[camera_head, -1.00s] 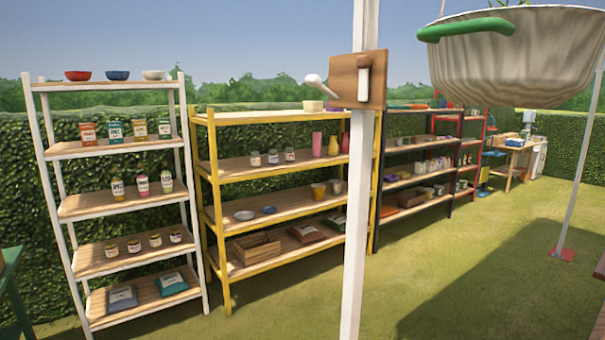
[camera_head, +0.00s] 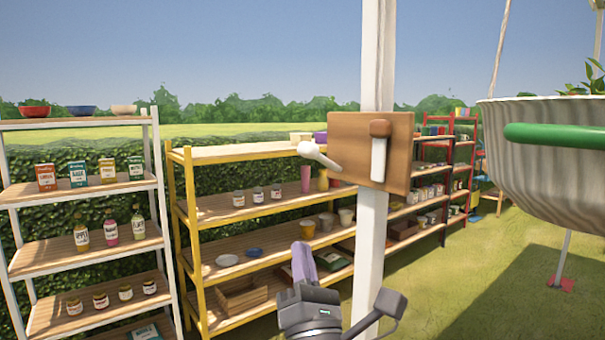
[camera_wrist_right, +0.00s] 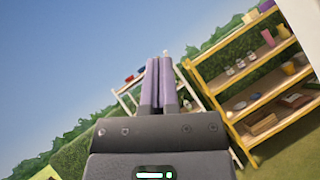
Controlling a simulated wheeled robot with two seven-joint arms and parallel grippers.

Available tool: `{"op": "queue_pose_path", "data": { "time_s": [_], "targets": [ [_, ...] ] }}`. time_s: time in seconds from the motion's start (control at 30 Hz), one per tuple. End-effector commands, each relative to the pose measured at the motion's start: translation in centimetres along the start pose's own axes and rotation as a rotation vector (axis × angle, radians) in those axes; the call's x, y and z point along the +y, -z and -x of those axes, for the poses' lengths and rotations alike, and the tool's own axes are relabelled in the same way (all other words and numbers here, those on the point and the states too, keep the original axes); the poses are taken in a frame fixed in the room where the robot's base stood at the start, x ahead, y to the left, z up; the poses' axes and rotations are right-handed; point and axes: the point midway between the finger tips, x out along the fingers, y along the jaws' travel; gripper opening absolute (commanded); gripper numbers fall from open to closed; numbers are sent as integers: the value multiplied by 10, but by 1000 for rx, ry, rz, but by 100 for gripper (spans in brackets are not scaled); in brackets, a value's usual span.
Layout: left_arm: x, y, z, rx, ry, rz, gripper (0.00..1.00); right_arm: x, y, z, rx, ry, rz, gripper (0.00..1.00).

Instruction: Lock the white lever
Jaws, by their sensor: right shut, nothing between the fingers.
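The white lever (camera_head: 318,155) sticks out to the left from a wooden board (camera_head: 346,126) on a white post (camera_head: 372,235). Its round white knob end points left and slightly up. A second handle (camera_head: 379,150), with a brown top and white lower part, hangs straight down on the same board. My right gripper (camera_head: 303,262) is below and left of the board in the head view, apart from the lever. Its purple fingers (camera_wrist_right: 159,82) are together and empty in the right wrist view. The lever is not seen in the wrist view. My left gripper is not in view.
A yellow shelf (camera_head: 190,235) and a white shelf (camera_head: 75,195) with jars and boxes stand behind. A large hanging pot (camera_head: 545,170) with a green handle (camera_head: 555,134) is at the right. Open air lies around the board's left side.

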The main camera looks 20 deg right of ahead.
Motion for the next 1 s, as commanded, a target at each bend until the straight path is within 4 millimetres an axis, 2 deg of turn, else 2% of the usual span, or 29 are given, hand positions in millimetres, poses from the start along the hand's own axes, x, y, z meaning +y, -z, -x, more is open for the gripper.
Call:
{"op": "queue_pose_path", "data": {
  "time_s": [0.17, 0.53, 0.6, 0.8, 1.0],
  "targets": [
    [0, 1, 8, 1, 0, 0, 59, 1, -1, -20, 0, -1, -2, 0],
    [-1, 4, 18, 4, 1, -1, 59, 0, 0, -100, 0, 0, -3, 0],
    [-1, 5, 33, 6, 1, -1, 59, 3, -12, -113, 1, 2, 0, 0],
    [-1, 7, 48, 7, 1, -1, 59, 1, -27, -127, 1, 0, -2, 0],
    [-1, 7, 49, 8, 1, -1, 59, -1, -28, -128, 2, 1, -3, 0]
  ]
}}
